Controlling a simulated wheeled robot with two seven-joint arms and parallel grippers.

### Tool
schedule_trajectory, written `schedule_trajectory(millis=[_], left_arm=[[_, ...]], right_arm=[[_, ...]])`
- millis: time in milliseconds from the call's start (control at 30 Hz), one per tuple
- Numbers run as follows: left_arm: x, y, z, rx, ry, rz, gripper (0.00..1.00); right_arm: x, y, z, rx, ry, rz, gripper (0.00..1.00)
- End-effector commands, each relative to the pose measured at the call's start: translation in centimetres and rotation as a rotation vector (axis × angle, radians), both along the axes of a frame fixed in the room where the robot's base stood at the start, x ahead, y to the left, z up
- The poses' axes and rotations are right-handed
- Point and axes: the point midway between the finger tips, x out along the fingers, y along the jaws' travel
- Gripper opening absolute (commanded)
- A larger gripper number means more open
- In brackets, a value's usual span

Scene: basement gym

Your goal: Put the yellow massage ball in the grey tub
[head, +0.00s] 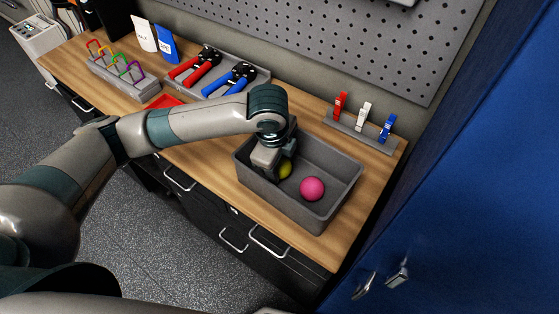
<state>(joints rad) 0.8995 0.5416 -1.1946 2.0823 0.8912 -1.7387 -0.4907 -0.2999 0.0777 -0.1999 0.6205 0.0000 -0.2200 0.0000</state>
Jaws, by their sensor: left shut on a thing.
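The grey tub (330,218) stands on the right part of the wooden bench. A pink ball (312,189) lies inside it, right of my gripper. My left gripper (281,172) points down into the left part of the tub. It is shut on the yellow massage ball (285,170), which shows partly beside the fingers, inside the tub's outline. The gripper hides the rest of the ball, and I cannot tell whether the ball touches the tub floor. My right gripper is not in view.
A grey rack with red, white and blue clips (362,130) stands behind the tub. Grip tools with red and blue handles (232,82) lie in a tray left of it. A red tray (165,102) and a carabiner rack (122,78) are farther left. A blue cabinet (470,190) borders the right.

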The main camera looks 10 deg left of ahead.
Motion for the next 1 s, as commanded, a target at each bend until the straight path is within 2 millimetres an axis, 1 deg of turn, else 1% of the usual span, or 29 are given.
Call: schedule_trajectory(millis=[367,400,467,500,833,1000], left_arm=[[0.0,0.0,-0.3,0.001,-0.001,0.0,0.22],[0.0,0.0,-0.4,0.001,-0.001,-0.001,0.5],[0.0,0.0,-0.3,0.001,-0.001,-0.001,0.64],[0.0,0.0,-0.3,0.001,-0.001,-0.001,0.66],[0.0,0.0,-0.2,0.0,-0.001,-0.001,0.66],[-0.1,0.0,0.7,-0.001,-0.003,-0.002,0.66]], right_arm=[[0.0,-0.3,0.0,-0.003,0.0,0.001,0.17],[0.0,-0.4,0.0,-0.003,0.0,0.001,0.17],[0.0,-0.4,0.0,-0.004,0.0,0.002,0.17],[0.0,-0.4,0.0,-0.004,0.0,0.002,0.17],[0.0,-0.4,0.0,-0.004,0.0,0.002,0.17],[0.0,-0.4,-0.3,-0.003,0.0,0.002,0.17]])
